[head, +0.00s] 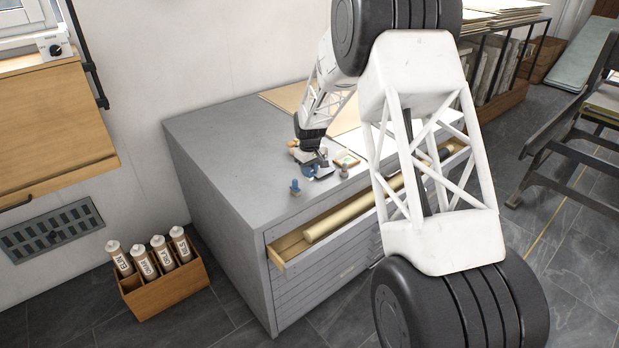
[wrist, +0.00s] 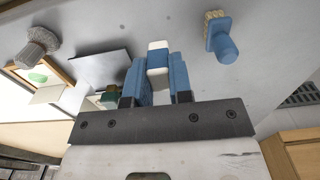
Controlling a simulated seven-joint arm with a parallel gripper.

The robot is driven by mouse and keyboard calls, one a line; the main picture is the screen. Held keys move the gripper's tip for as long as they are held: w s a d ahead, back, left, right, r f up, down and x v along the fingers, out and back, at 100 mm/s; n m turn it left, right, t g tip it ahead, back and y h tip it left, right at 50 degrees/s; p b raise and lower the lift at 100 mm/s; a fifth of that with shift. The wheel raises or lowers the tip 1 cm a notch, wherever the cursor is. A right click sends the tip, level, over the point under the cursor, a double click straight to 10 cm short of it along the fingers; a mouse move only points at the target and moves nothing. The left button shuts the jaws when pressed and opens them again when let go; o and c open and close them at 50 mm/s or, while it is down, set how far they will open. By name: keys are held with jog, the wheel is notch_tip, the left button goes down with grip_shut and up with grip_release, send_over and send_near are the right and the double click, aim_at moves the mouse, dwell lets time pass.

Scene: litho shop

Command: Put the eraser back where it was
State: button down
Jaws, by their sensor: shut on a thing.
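My gripper (wrist: 160,88) has blue fingers, shut on a small block with a white end and a blue middle, which I take as the eraser (wrist: 158,57). In the head view my gripper (head: 319,169) is low over the grey cabinet top (head: 225,150), near its front edge. The eraser cannot be made out apart from the fingers there. Whether it touches the top or hangs just above it, I cannot tell. No marked place for the eraser is evident.
A blue-handled brush (head: 295,187) stands left of my gripper. A small framed tile (head: 346,160) and a grey knobbed piece (wrist: 38,46) are on the other side. An open drawer (head: 290,250) holding a paper roll (head: 350,217) juts out below. The cabinet top's left part is clear.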

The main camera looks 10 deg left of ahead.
jog(key=shift+f, duration=1.55)
jog(key=shift+f, duration=0.2)
jog(key=c, duration=1)
grip_release()
jog(key=shift+r, duration=0.2)
jog(key=shift+r, duration=6)
